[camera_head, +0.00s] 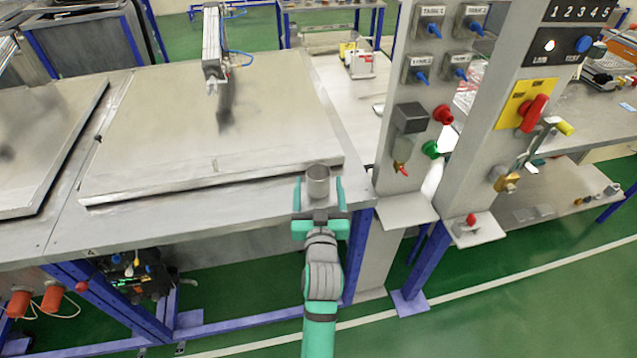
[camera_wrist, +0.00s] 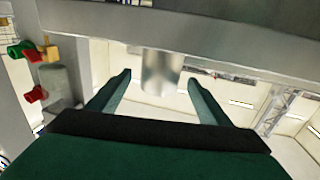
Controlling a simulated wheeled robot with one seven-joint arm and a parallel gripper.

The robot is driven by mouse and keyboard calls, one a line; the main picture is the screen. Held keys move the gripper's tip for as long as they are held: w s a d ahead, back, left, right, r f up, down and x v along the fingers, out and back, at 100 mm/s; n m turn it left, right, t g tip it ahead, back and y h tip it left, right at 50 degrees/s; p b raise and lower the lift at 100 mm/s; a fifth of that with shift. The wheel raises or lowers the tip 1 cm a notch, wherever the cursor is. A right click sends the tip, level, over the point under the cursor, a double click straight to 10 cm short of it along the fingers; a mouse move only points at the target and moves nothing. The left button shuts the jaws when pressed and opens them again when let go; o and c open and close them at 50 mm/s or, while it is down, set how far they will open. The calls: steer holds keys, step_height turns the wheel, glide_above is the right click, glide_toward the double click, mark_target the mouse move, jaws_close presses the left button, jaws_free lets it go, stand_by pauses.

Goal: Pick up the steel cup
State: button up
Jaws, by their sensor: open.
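The steel cup (camera_head: 318,186) is a small grey metal cylinder at the front edge of the metal table, near its right corner. My gripper (camera_head: 318,194) is open, with one teal finger on each side of the cup in the head view. In the wrist view, which looks upside down, the cup (camera_wrist: 161,72) shows between the fingertips of my gripper (camera_wrist: 159,80), with a gap on both sides. I cannot tell how deep the cup sits between the fingers. The cup's lower part is partly hidden by my gripper in the head view.
The table (camera_head: 240,197) holds a large flat metal lid (camera_head: 170,120) behind the cup, with a pneumatic cylinder (camera_head: 212,45) above it. A grey control column (camera_head: 405,150) with valves and buttons stands close to the cup's right. A second column (camera_head: 487,130) stands farther right.

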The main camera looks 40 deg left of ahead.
steer(key=shift+x, duration=1.9)
steer(key=c, duration=1.2)
steer(key=shift+o, duration=0.3)
steer(key=shift+r, duration=0.15)
